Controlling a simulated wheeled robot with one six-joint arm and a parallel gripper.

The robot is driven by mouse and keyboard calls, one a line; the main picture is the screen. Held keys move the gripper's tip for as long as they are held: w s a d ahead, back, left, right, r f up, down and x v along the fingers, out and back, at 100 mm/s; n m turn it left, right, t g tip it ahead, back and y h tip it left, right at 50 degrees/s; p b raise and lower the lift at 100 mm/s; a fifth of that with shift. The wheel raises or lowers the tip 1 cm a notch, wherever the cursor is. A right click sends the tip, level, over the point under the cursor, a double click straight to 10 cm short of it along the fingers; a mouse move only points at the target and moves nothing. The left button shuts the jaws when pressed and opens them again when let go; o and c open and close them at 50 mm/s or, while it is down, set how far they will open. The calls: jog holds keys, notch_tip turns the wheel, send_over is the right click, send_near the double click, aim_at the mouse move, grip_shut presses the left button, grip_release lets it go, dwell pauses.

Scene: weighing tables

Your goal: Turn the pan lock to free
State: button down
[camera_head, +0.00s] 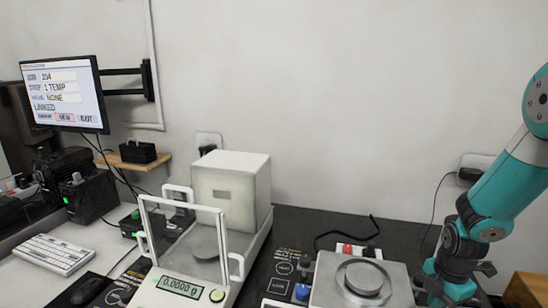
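An analytical balance with a glass draft shield (190,232) stands left of centre. Its display (179,286) reads 0.0000 g. A round green-edged knob (217,295) sits on its front right, and a round pan (207,243) shows inside. A second balance with a metal top (325,280) and a round pan (363,278) stands to its right. No part is legibly marked as the pan lock, so I cannot tell which it is. My gripper (455,290) hangs at the lower right, beside the second balance's right edge; its fingertips are not clear.
A monitor (66,92) on a wall arm is at the upper left. A white keyboard (53,254) and black mouse (88,288) lie below it. Small black boxes (88,194) stand behind them. A cable crosses the dark table behind.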

jog(key=shift+s+d+f+g, duration=0.25)
jog(key=shift+s+f, duration=0.15)
jog(key=shift+s, duration=0.15)
jog(key=shift+s+d+f+g, duration=0.2)
jog(key=shift+s+f, duration=0.15)
jog(key=shift+s, duration=0.15)
jog(key=shift+r+p, duration=0.45)
jog(key=shift+p, duration=0.1)
jog(key=r+p, duration=0.4)
jog(key=r, duration=0.1)
jog(key=shift+w+r, duration=0.25)
jog(key=shift+w, duration=0.05)
